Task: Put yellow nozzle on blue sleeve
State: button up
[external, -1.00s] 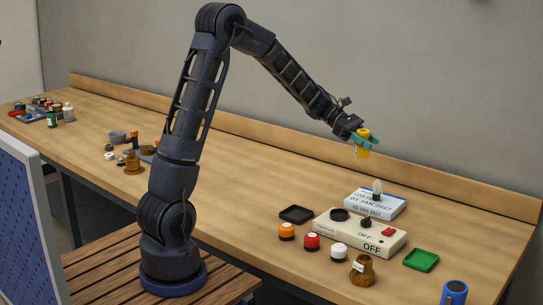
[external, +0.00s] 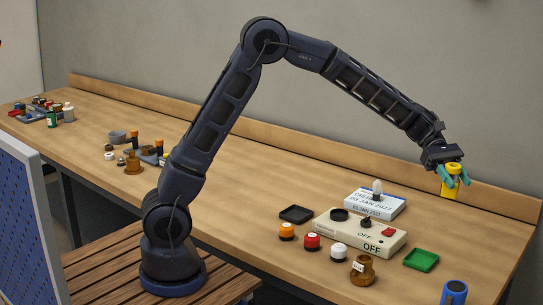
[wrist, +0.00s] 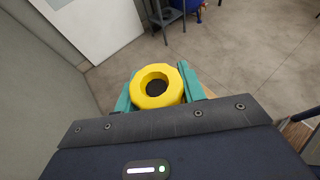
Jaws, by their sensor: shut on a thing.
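My gripper (external: 453,176) is shut on the yellow nozzle (external: 451,188) and holds it in the air above the right part of the bench. In the wrist view the yellow nozzle (wrist: 157,87) sits between the teal fingers, with its round dark opening facing the camera. The blue sleeve (external: 454,292) stands upright at the front right of the bench, partly cut off by the lower picture edge. The nozzle is well above it and farther back, apart from it. The wrist view does not show the sleeve.
A beige box marked OFF (external: 345,236), a green tray (external: 421,260) and a brown bottle (external: 362,270) stand left of the sleeve. A label block (external: 374,204) stands behind.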

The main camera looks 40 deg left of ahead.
jog(key=s+d+r+m+g+y, duration=0.2)
jog(key=s+d, duration=0.8)
jog(key=s, duration=0.2)
send_over(457, 291)
notch_tip(457, 291, down, 20)
jog(key=shift+s+d+f, duration=0.1)
jog(key=shift+d+f, duration=0.05)
jog(key=shift+f, duration=0.05)
jog(key=shift+f, duration=0.1)
jog(key=o, duration=1.1)
jog(key=shift+o, duration=0.2)
jog(key=shift+w, duration=0.2)
jog(key=v, duration=1.2)
